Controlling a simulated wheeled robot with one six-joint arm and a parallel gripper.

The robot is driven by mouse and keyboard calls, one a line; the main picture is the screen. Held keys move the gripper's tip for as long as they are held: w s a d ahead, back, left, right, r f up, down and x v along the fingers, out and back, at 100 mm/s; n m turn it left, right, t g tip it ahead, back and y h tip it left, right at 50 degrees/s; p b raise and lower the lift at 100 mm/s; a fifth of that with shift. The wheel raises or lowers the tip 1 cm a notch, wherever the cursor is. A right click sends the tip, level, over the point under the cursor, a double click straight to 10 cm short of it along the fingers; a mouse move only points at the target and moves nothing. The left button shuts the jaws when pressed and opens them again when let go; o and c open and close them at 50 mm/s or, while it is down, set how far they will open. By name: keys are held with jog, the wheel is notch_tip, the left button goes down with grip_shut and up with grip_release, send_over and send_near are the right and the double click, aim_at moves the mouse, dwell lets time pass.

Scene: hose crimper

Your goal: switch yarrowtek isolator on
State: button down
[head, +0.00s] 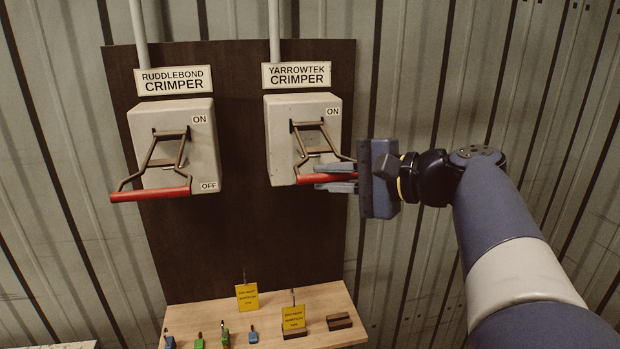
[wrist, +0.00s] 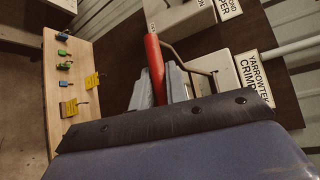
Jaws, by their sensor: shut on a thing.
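The Yarrowtek isolator is a grey box (head: 283,124) under a sign (head: 297,75) reading YARROWTEK CRIMPER. Its brown wire lever hangs down from a slot and ends in a red handle bar (head: 309,180), low on the box front. ON shows at the box's top right; no OFF label is visible, as my gripper covers that lower corner. My gripper (head: 325,177) comes from the right and is shut on the red bar. In the wrist view the red bar (wrist: 154,60) runs between the two grey fingers (wrist: 159,86).
A similar Ruddlebond box (head: 201,150) stands to the left, its red handle (head: 150,194) down near OFF. Both are on a dark board (head: 240,235). A wooden shelf (head: 330,300) below holds padlocks (head: 225,338) and yellow tags (head: 247,296).

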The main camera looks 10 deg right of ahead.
jog(key=shift+r, duration=0.2)
jog(key=c, duration=1.4)
grip_release()
jog(key=shift+w+f, duration=0.1)
jog(key=shift+f, duration=0.05)
jog(key=b+v, duration=0.2)
jog(key=v, duration=0.8)
jog(key=shift+s+d, duration=0.25)
jog(key=shift+s, duration=0.05)
jog(key=shift+p+x, duration=1)
jog(key=shift+x, duration=4.4)
